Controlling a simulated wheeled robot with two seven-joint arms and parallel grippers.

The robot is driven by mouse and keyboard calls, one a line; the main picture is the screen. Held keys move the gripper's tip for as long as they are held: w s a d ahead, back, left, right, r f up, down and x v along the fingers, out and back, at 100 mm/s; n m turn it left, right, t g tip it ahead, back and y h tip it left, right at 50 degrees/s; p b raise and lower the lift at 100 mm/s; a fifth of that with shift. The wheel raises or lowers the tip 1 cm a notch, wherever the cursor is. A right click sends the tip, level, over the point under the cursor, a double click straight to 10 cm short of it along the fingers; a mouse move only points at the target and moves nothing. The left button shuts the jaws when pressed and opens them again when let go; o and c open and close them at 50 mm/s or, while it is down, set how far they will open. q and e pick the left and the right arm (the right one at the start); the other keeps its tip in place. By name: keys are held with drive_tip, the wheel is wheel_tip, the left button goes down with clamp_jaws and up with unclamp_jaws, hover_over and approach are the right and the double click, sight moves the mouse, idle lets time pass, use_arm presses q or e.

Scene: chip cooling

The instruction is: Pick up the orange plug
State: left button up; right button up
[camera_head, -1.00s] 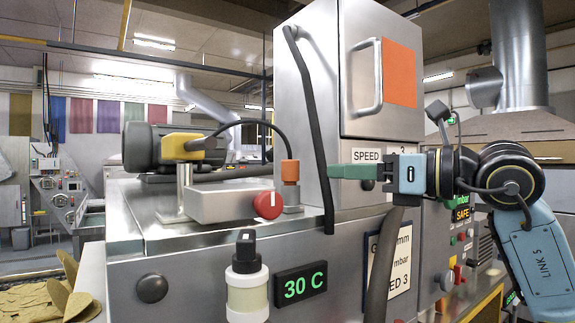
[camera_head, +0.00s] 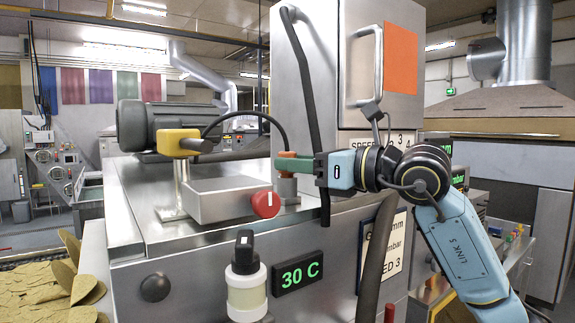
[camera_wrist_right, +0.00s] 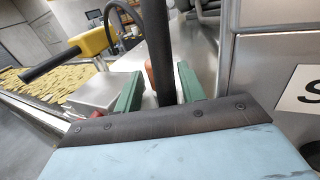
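The orange plug (camera_head: 288,186) stands upright on the metal machine top, at the end of a black cable, right of the red knob. My right gripper (camera_head: 278,163) reaches in from the right at the plug's height. Its green finger crosses in front of the plug and hides its middle. In the right wrist view the gripper (camera_wrist_right: 160,88) is open, with its two green fingers apart. There the orange plug (camera_wrist_right: 149,72) shows in the gap near the fingertips, partly hidden by a thick black hose. My left gripper is not in view.
A thick black hose (camera_head: 305,90) runs down close to the plug and the fingers. A grey box with a red knob (camera_head: 265,204) and a yellow-headed fixture (camera_head: 178,142) stand to the left. A tall steel cabinet (camera_head: 350,60) rises behind.

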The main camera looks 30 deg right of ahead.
drive_tip(key=c, duration=0.7)
drive_tip(key=shift+c, duration=0.2)
drive_tip(key=shift+r, duration=0.2)
